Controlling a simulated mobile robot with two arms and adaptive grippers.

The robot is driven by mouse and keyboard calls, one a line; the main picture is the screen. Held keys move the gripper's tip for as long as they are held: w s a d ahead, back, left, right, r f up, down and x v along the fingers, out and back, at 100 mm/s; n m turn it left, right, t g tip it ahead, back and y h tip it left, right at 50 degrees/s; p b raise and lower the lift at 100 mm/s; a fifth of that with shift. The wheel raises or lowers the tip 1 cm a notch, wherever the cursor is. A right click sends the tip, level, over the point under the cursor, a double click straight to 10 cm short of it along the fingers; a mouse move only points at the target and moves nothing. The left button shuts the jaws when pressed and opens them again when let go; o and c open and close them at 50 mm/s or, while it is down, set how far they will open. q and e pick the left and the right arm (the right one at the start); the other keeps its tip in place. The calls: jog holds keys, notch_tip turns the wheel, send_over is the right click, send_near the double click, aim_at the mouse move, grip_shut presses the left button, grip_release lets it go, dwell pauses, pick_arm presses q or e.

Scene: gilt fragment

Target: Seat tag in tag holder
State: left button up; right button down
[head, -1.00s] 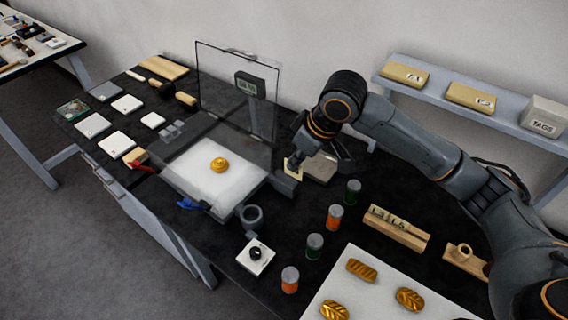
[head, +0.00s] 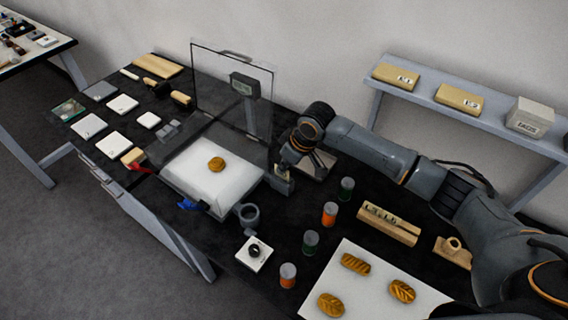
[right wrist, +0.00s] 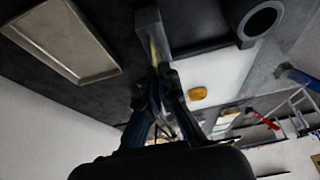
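The tag (head: 283,170) is a small pale card at the right corner of the white-topped tray. My right gripper (head: 287,162) is above it, fingers pointing down. In the right wrist view the fingertips (right wrist: 161,70) are close together on the tan edge of the tag (right wrist: 155,46). The tag holder, a grey block (head: 280,184), is right under the tag; it also shows in the right wrist view (right wrist: 150,22). The tag's lower edge meets the block there, but I cannot tell how deep it sits. My left gripper is out of view.
A clear upright panel (head: 222,85) and a small display (head: 245,84) stand behind the white bed (head: 205,180) with a gold piece (head: 216,164). A grey ring (head: 248,214) is in front, a shallow tray (head: 317,168) beside the gripper, jars (head: 329,213) to the right.

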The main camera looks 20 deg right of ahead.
jog(key=shift+f, duration=0.2)
jog(key=c, duration=1.5)
grip_release()
jog(key=b+v, duration=0.2)
jog(key=v, duration=1)
jog(key=shift+r, duration=0.2)
jog(key=shift+a, duration=0.1)
